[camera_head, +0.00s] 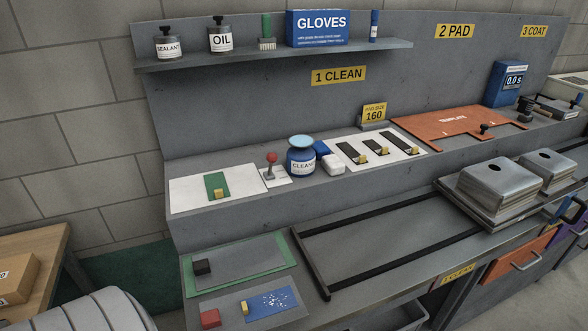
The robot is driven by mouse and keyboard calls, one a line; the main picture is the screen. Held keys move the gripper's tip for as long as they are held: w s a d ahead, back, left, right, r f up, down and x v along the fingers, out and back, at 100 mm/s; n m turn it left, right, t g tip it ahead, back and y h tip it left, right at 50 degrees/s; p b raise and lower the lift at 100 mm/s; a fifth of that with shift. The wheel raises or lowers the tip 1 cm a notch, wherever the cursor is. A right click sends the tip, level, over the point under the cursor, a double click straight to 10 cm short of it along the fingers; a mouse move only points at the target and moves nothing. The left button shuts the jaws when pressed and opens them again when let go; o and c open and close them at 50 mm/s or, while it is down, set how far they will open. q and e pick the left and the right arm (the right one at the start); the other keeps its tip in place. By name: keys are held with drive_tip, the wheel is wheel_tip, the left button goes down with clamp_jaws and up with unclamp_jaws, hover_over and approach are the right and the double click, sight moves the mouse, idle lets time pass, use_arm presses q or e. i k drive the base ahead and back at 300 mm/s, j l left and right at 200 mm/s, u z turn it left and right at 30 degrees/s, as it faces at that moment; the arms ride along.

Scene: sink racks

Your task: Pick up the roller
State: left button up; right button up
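I cannot clearly make out the roller. A small tool with a dark handle (525,104) stands at the far right of the raised ledge, beside a shallow grey tray (558,108) under the "3 COAT" sign (534,31). It is too small to tell whether it is the roller. Neither of my grippers is in view.
The shelf holds sealant (168,46), oil (220,38), a green brush (266,38) and a gloves box (318,28). A cleaner jar (301,160) and orange template (450,121) are on the ledge. Steel blocks (497,187) stand at right.

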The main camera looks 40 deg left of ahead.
sight(526, 116)
drive_tip(key=i+l+z, duration=0.15)
drive_tip(key=z, duration=0.3)
drive_tip(key=i+l+z, duration=0.1)
drive_tip(key=z, duration=0.3)
drive_tip(key=i+z, duration=0.2)
drive_tip(key=z, duration=0.25)
drive_tip(key=i, duration=3.75)
drive_tip(key=i+u, duration=0.3)
drive_tip(key=i+l+u, duration=0.3)
drive_tip(key=i, duration=0.2)
drive_tip(key=i+l+u, duration=0.25)
drive_tip(key=i, duration=0.15)
drive_tip(key=j+u, duration=0.1)
drive_tip(key=u, duration=1.95)
